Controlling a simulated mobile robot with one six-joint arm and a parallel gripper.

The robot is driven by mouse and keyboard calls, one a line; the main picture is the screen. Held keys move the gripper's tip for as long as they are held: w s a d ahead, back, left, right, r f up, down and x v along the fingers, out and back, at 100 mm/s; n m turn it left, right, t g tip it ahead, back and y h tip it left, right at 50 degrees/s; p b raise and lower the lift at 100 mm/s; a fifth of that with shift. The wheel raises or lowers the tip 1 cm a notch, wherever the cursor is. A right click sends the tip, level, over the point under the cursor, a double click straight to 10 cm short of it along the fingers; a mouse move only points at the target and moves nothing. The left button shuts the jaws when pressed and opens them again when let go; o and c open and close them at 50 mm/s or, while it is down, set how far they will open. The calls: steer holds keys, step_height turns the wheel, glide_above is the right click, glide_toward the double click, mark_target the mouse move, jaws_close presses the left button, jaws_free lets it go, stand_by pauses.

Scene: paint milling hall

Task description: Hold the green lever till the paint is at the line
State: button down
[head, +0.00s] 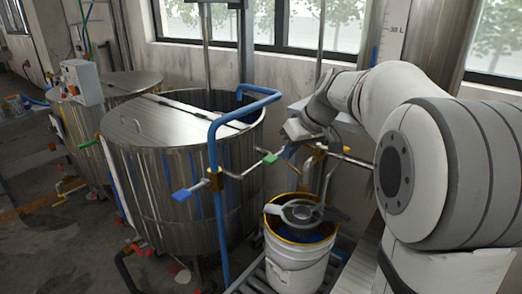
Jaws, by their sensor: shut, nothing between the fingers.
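The green lever (270,158) is on a thin pipe beside the large steel tank, in the middle of the head view. My gripper (289,151) is shut and empty, with its fingertips just right of the green lever. I cannot tell whether they touch it. A white bucket (293,274) with a yellow rim stands below, and a grey strainer (300,212) sits across its top. Dark blue paint (303,237) shows inside the bucket. I cannot make out a fill line in it.
A blue lever (182,195) sticks out left of a blue upright pipe (220,235). The steel tank (180,165) with a half lid fills the left middle. The bucket stands on a roller track (252,277). A column marked 30 L (397,30) is behind my arm.

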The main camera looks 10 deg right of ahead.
steer(key=w+d+n+t+y+b, duration=0.1)
steer(key=w+d, duration=0.4)
steer(key=w, duration=0.9)
steer(key=n+y+b, duration=0.1)
steer(key=n, duration=0.1)
steer(key=shift+f+n+t, duration=0.2)
steer(key=shift+n+t, duration=0.2)
steer(key=shift+w+f, duration=0.1)
steer(key=shift+w, duration=0.05)
steer(key=p, duration=0.1)
glide_toward(268, 157)
steer(key=w+a, duration=0.2)
steer(key=f, duration=0.2)
steer(key=w+f, duration=0.1)
steer(key=shift+a+p, duration=0.25)
steer(key=shift+p, duration=0.15)
steer(key=shift+f, duration=0.6)
